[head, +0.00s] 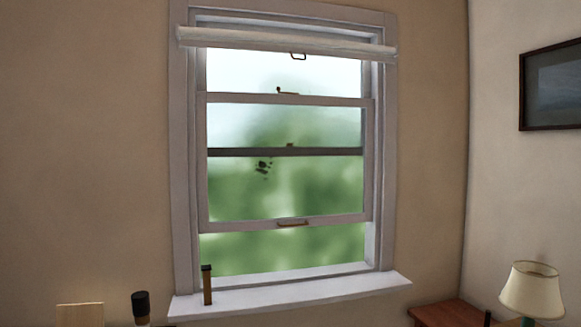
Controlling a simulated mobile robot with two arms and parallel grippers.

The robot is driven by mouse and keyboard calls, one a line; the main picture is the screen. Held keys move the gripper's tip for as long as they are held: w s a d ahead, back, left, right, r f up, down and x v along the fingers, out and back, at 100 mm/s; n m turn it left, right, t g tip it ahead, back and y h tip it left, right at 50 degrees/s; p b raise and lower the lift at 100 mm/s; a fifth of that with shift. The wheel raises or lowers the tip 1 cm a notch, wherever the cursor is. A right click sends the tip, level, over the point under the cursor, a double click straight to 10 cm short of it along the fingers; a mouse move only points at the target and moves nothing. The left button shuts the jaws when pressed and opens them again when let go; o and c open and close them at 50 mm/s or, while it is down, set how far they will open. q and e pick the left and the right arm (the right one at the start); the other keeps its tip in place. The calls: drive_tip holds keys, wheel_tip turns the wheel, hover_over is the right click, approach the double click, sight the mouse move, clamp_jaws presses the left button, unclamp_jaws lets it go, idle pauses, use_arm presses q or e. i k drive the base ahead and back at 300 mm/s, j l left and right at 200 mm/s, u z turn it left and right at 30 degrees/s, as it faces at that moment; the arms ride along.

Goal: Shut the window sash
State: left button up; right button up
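The white-framed window is in the middle of the head view. Its lower sash (250,226) is raised, with a wide open gap between its bottom rail and the sill (300,290). A reddish-brown handle (292,223) sits at the middle of the bottom rail. A small latch (287,92) is on the sash's top rail. A dark rail (250,152) of the upper sash shows through the glass. Neither of my grippers is in view.
A slim brown, black-topped object (207,286) stands upright at the sill's left end. A dark-topped object (141,304) and a pale wooden piece (80,315) are lower left. A lamp (532,288) and reddish-brown furniture (445,313) are lower right. A rolled blind (285,40) hangs above.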

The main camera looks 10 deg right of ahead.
sight(202, 97)
drive_tip(key=i+l+z, duration=0.1)
drive_tip(key=i, duration=0.35)
drive_tip(key=i+l+z, duration=0.1)
drive_tip(key=i, duration=0.35)
